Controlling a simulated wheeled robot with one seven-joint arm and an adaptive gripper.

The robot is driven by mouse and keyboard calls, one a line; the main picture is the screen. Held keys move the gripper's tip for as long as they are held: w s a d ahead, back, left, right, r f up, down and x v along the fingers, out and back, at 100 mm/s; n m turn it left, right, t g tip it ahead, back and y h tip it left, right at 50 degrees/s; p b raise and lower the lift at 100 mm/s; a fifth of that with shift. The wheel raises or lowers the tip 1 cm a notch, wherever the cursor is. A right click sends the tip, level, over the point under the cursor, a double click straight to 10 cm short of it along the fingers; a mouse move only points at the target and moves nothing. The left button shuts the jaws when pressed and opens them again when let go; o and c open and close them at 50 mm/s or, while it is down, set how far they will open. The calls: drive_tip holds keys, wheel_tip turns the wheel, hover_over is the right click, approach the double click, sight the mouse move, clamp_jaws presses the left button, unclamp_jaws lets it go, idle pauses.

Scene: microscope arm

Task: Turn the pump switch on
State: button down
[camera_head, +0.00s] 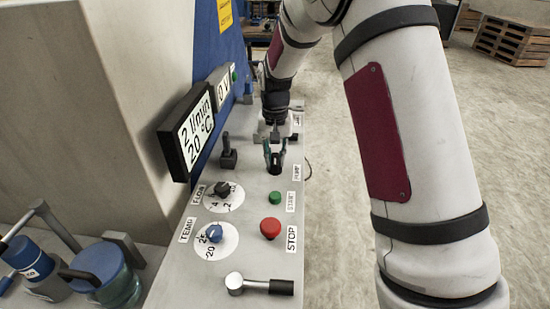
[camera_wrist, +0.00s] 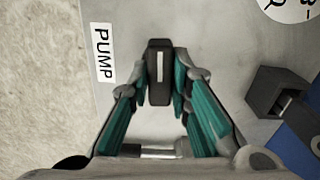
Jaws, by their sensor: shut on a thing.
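The pump switch (camera_wrist: 159,72) is a black lever with a white stripe, in the wrist view beside the PUMP label (camera_wrist: 104,56). My gripper (camera_wrist: 160,85) is shut on the switch, with a teal-padded finger on each side of it. In the head view my gripper (camera_head: 275,152) is over the far right part of the grey panel (camera_head: 262,205), near the PUMP label (camera_head: 297,172). There the fingers largely hide the switch. I cannot tell from these views which position the switch is in.
Another black lever (camera_head: 228,152) stands left of my gripper. Nearer are a black FLOW knob (camera_head: 222,188), a blue TEMP knob (camera_head: 215,233), a green button (camera_head: 275,198), a red STOP button (camera_head: 270,228) and a black-handled lever (camera_head: 260,285). A display (camera_head: 190,132) stands upright at the panel's left.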

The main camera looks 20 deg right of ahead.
sight(275, 158)
drive_tip(key=shift+m, duration=0.6)
drive_tip(key=c, duration=1.5)
unclamp_jaws()
wheel_tip(275, 158, up, 12)
drive_tip(key=shift+r, duration=0.1)
